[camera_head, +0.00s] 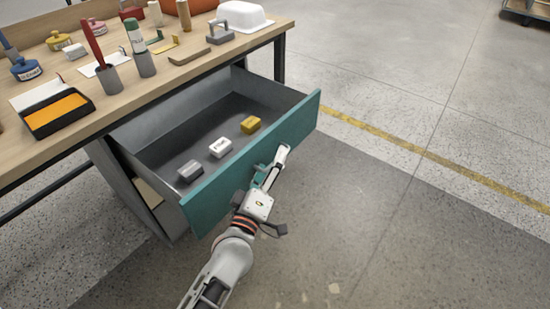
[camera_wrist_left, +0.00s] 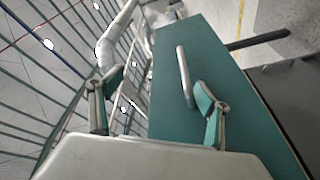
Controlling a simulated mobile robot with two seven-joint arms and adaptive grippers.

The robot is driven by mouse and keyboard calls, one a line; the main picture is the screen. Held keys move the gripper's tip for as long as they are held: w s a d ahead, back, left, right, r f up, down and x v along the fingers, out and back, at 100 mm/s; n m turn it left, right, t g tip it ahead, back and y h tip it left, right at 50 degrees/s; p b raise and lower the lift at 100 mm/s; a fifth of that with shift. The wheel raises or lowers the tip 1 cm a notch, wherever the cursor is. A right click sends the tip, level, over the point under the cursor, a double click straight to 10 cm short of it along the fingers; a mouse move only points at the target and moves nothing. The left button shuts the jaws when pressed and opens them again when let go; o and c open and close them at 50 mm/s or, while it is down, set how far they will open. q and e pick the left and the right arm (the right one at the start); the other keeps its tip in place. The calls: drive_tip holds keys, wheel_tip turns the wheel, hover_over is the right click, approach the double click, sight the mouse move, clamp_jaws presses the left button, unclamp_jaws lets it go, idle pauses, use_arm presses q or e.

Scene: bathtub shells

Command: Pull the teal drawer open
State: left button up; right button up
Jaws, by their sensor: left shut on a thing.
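The teal drawer (camera_head: 217,197) stands well out from under the wooden table, its grey inside open to view. A grey block (camera_head: 190,171), a white block (camera_head: 220,148) and a yellow block (camera_head: 251,125) lie in it. My left gripper (camera_head: 268,172) is at the front panel, shut on the drawer handle (camera_head: 281,156). In the left wrist view, the pale bar handle (camera_wrist_left: 184,75) lies along the teal front (camera_wrist_left: 225,75), close to one finger of the left gripper (camera_wrist_left: 160,100). The exact contact is hard to see. My right gripper is not in view.
The wooden table (camera_head: 190,75) above holds bottles, cups, an orange pad in a black case (camera_head: 56,112) and a white tub (camera_head: 245,15). A black table leg (camera_head: 280,60) stands behind the drawer. The floor to the right, with a yellow line (camera_head: 430,155), is clear.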

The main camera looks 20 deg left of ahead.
use_arm(q)
drive_tip(key=shift+o, duration=0.3)
drive_tip(key=r, duration=0.1)
drive_tip(key=s+r, duration=0.1)
drive_tip(key=r, duration=0.1)
drive_tip(key=shift+s+a+r+t, duration=0.15)
drive_tip(key=shift+s+a+t, duration=0.15)
drive_tip(key=shift+s+t, duration=0.1)
drive_tip(key=shift+s+r, duration=0.15)
drive_tip(key=shift+s, duration=0.8)
drive_tip(key=c, duration=0.6)
drive_tip(key=shift+d+f, duration=0.1)
drive_tip(key=shift+f, duration=0.2)
drive_tip(key=c, duration=0.7)
drive_tip(key=shift+s+d+f, duration=0.1)
drive_tip(key=shift+f, duration=0.6)
drive_tip(key=shift+c, duration=0.2)
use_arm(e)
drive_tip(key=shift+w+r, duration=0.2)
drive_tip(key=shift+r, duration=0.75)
